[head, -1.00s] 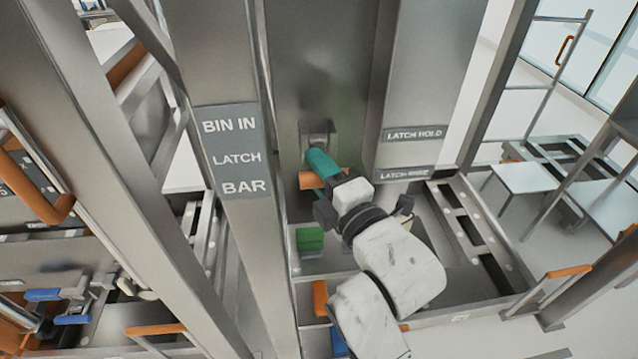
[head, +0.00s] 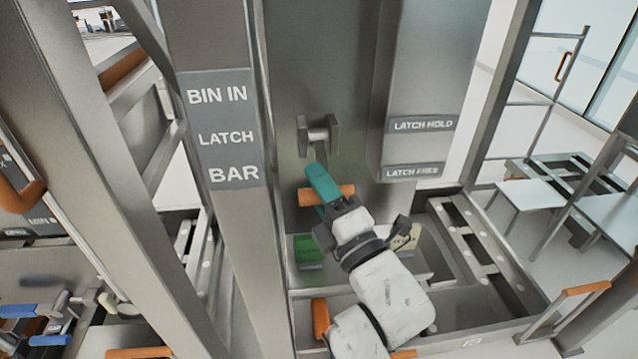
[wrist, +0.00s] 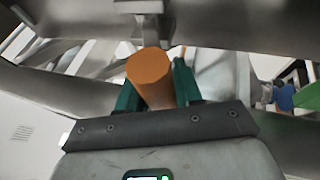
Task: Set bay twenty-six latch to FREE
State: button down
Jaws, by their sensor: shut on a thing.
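The latch's orange handle (head: 340,194) sits below a grey pivot bracket (head: 318,135) on the metal column. Its round orange end (wrist: 149,68) fills the space between my teal fingers in the wrist view. My gripper (head: 322,183) is shut on the handle, with one teal finger lying across it. The LATCH HOLD label (head: 424,124) is at upper right on the column and the LATCH FREE label (head: 412,171) is below it. The handle is slightly lower in the picture than the LATCH FREE label. The lever between bracket and handle is partly hidden by the finger.
A post with BIN IN, LATCH and BAR labels (head: 222,130) stands close on the left. A green block (head: 308,250) and a pale tag (head: 408,238) sit below my gripper. Another orange handle (head: 320,318) is lower down. Metal frame rails flank the right side.

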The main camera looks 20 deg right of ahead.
jog(key=shift+f, duration=0.15)
jog(key=c, duration=0.8)
grip_release()
jog(key=b+v, duration=0.1)
jog(key=v, duration=0.9)
jog(key=shift+s, duration=0.3)
jog(key=shift+d+f, duration=0.1)
jog(key=shift+f, duration=0.05)
